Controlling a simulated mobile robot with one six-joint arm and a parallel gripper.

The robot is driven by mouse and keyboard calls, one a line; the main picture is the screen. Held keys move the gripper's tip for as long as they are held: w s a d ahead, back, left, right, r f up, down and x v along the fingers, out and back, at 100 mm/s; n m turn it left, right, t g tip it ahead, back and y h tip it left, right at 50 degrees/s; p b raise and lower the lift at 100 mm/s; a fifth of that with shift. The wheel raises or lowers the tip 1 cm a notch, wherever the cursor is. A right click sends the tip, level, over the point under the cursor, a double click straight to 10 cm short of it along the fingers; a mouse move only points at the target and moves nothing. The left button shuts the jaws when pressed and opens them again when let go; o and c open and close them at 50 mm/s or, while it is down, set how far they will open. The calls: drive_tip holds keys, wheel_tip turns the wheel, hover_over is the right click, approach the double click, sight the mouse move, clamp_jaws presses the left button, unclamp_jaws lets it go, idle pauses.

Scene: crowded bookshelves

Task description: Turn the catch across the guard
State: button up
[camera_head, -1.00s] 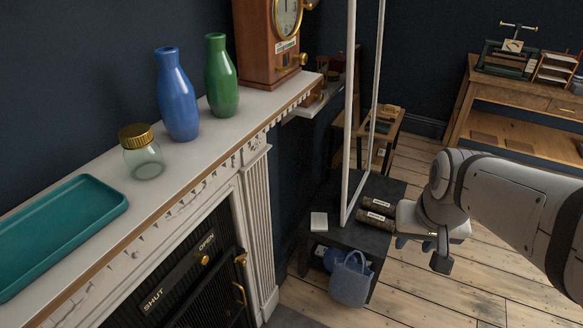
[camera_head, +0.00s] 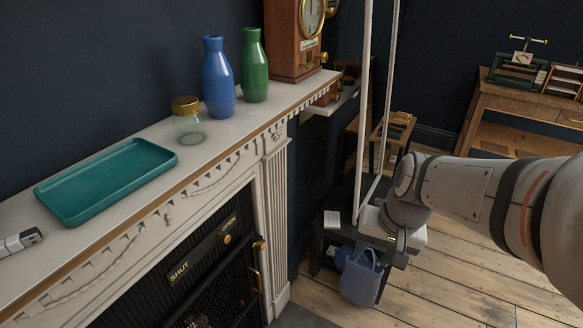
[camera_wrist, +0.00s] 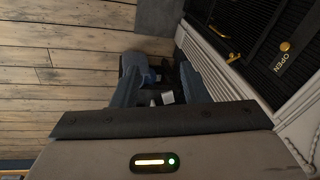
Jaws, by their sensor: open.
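The black fire guard (camera_head: 215,297) fills the fireplace opening, with a plate above it lettered SHUT at the left and OPEN at the right. A small brass knob (camera_head: 227,239), apparently the catch, sits by the OPEN end. It also shows in the wrist view (camera_wrist: 285,46), near the lettering. A brass handle (camera_head: 256,281) stands at the guard's right edge. My gripper (camera_wrist: 160,82) is open and empty, its two dark fingers apart, to the left of the guard in the wrist view.
The white mantel (camera_head: 160,190) juts out above the guard, carrying a teal tray (camera_head: 105,180), a glass jar (camera_head: 188,122), a blue vase (camera_head: 217,80) and a green vase (camera_head: 254,68). A low dark table and blue bag (camera_head: 361,277) stand right of the fireplace. Open wooden floor lies beyond.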

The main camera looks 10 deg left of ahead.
drive_tip(key=a+f+m+g+y+b, duration=0.45)
drive_tip(key=a+f+y+b, duration=0.2)
drive_tip(key=a+f, duration=0.5)
drive_tip(key=m+t+y+b, duration=0.9)
drive_tip(key=m+b, duration=0.4)
drive_tip(key=m, duration=0.4)
approach(263, 249)
drive_tip(key=shift+t+h, duration=0.35)
drive_tip(key=x, duration=0.2)
drive_tip(key=b+x, duration=0.1)
drive_tip(key=x, duration=0.4)
drive_tip(key=shift+s+a+r, duration=0.15)
drive_tip(key=shift+a+r, duration=0.2)
drive_tip(key=shift+a, duration=0.15)
drive_tip(key=shift+c, duration=0.2)
